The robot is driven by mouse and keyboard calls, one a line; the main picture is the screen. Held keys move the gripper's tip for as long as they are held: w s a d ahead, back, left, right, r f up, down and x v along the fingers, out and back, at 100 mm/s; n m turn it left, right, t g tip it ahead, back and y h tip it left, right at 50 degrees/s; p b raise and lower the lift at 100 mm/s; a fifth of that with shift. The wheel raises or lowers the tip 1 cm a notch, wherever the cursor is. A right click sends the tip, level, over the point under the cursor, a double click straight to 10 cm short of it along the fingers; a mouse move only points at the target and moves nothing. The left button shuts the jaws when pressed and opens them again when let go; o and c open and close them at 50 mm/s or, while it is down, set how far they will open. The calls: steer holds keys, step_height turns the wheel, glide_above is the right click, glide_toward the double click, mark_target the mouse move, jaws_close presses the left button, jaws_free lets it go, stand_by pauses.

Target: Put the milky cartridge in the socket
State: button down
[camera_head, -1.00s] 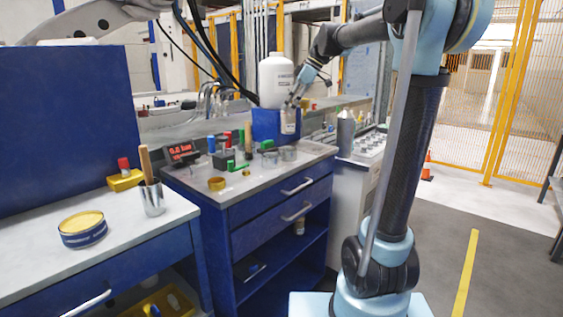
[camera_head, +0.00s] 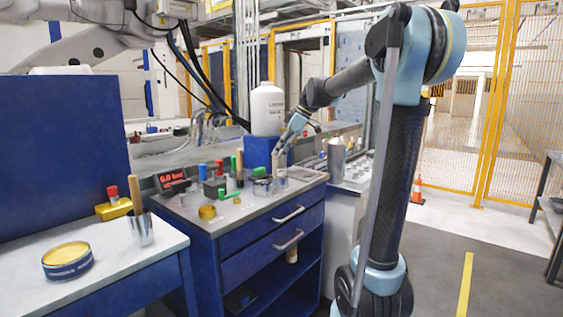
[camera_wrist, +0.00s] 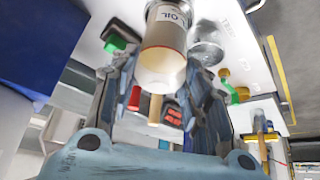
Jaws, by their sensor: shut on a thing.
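My gripper (camera_head: 280,153) is shut on a pale cylinder that I take for the milky cartridge (camera_head: 280,168), over the back right of the blue workbench. In the wrist view my gripper (camera_wrist: 160,90) has a finger on each side of the cartridge (camera_wrist: 162,50). It has a milky near end, a tan band and a white part marked "OIL". A grey metal cup (camera_head: 262,186), possibly the socket, stands left of the cartridge; a metal round part (camera_wrist: 207,48) also shows in the wrist view. Whether the cartridge's lower end touches anything is hidden.
A large white bottle (camera_head: 267,108) stands behind on a blue block (camera_head: 259,151). Coloured small parts, a brass ring (camera_head: 207,212) and a red display (camera_head: 172,179) crowd the workbench. A grey bottle (camera_head: 336,156) stands to the right. The bench front has bare room.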

steer(key=shift+f, duration=1.65)
steer(key=shift+f, duration=0.2)
steer(key=c, duration=0.9)
jaws_free()
steer(key=shift+r, duration=0.15)
steer(key=v, duration=1.2)
steer(key=s+d+f+m+h, duration=0.2)
steer(key=s+d+f+m, duration=0.3)
steer(key=s+f, duration=0.5)
steer(key=s+d+f+m+t+h, duration=0.1)
steer(key=s+d+f+m, duration=0.4)
steer(key=s+f, duration=0.6)
steer(key=s+d+f+m+h, duration=0.3)
steer(key=s+f+m, duration=0.4)
steer(key=s+f, duration=0.3)
steer(key=shift+s+d+f+t, duration=0.15)
steer(key=shift+d+f+t, duration=0.05)
steer(key=shift+d+f, duration=0.3)
steer(key=shift+s+d+f+t, duration=0.2)
steer(key=shift+d+f, duration=0.2)
steer(key=shift+f, duration=0.25)
